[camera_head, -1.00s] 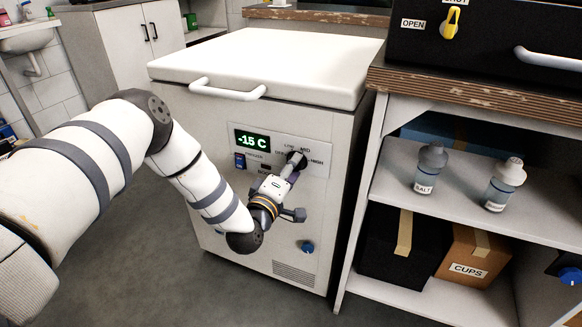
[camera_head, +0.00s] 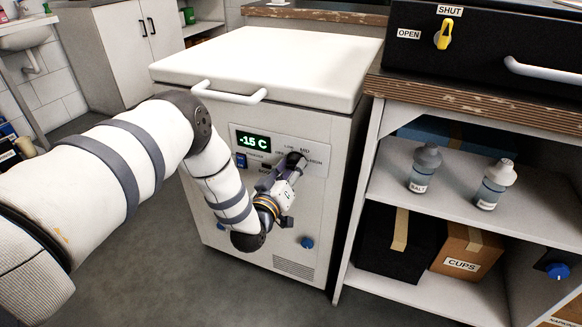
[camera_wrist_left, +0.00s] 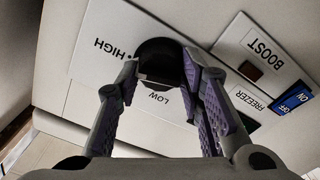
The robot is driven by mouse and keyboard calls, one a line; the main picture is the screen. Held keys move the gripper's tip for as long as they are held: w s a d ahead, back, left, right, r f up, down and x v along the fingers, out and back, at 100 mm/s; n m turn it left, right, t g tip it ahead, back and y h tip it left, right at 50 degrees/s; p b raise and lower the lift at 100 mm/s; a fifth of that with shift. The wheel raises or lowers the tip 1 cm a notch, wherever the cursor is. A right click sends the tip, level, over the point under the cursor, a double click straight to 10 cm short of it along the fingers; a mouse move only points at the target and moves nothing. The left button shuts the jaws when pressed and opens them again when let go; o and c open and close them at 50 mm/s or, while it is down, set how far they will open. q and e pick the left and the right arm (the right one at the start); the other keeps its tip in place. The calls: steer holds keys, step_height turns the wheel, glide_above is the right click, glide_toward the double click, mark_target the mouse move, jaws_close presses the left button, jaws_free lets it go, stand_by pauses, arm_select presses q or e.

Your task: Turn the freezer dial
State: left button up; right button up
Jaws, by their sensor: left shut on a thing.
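The white chest freezer (camera_head: 255,62) stands in the middle of the head view, lid down. Its black dial (camera_head: 296,157) is on the front panel, right of a green display (camera_head: 253,141) that seems to read -15 C. My left gripper (camera_head: 289,166) is shut on the dial and hides part of it. In the left wrist view the two fingers (camera_wrist_left: 162,72) are either side of the black dial (camera_wrist_left: 160,49), with LOW and HIGH labels near it. I cannot tell the dial's exact setting. My right gripper is in neither view.
A blue switch (camera_head: 241,160) sits on the panel, left of the dial. A blue knob (camera_head: 307,242) is lower on the freezer front. At right, a shelf unit (camera_head: 440,212) holds two shaker bottles and boxes. Grey floor is open in front.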

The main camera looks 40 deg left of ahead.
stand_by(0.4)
arm_select(q)
steer(key=o, duration=1.2)
steer(key=shift+c, duration=0.2)
steer(key=v, duration=1.2)
steer(key=shift+d+m, duration=0.15)
steer(key=shift+m, duration=0.15)
